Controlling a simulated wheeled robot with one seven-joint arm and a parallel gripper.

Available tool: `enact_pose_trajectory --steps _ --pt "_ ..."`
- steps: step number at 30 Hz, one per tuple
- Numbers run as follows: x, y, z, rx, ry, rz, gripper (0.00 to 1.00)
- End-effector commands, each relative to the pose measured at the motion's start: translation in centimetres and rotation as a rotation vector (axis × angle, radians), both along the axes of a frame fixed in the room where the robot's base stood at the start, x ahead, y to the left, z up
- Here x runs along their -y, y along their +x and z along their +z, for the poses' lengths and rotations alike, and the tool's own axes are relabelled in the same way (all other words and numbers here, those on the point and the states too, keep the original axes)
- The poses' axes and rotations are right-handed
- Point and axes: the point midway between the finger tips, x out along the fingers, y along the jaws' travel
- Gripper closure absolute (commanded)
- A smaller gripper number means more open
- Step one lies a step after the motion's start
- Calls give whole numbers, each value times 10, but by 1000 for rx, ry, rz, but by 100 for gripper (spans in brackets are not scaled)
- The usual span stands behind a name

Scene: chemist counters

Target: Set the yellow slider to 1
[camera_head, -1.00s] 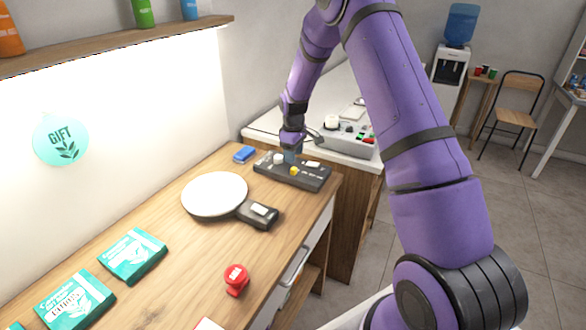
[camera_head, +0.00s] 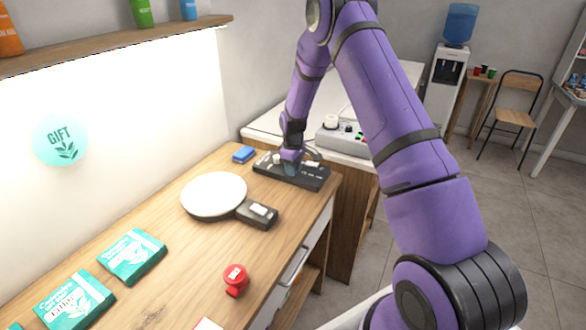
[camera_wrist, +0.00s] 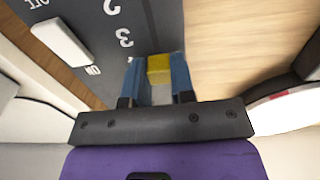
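The dark control panel (camera_head: 312,180) lies at the far end of the wooden counter. My gripper (camera_head: 291,172) points down onto its middle and hides the yellow slider in the head view. In the wrist view the yellow slider knob (camera_wrist: 159,69) sits between the two blue fingers of my gripper (camera_wrist: 158,60). The fingers are close against both sides of the knob, with no clear gap. The panel (camera_wrist: 160,20) also shows printed numbers 2 and 3 here; the knob lies past the 3, away from the 2.
A white rocker switch (camera_wrist: 61,42) is on the panel near the word ON. A scale with a white round plate (camera_head: 214,194), a blue block (camera_head: 244,154), a red button (camera_head: 235,278) and green boxes (camera_head: 132,256) are on the counter. A grey device (camera_head: 345,138) stands behind.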

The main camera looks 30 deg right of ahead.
Motion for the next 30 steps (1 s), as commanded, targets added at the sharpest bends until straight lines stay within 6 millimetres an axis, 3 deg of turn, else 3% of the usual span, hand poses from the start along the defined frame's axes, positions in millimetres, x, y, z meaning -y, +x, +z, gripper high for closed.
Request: enact_pose_trajectory --steps 8,18,30 --pt "8 -11 0 -1 -1 -3 100" --pt "49 -71 1 0 0 -3 100" --pt "54 -80 0 -4 -1 -1 100"
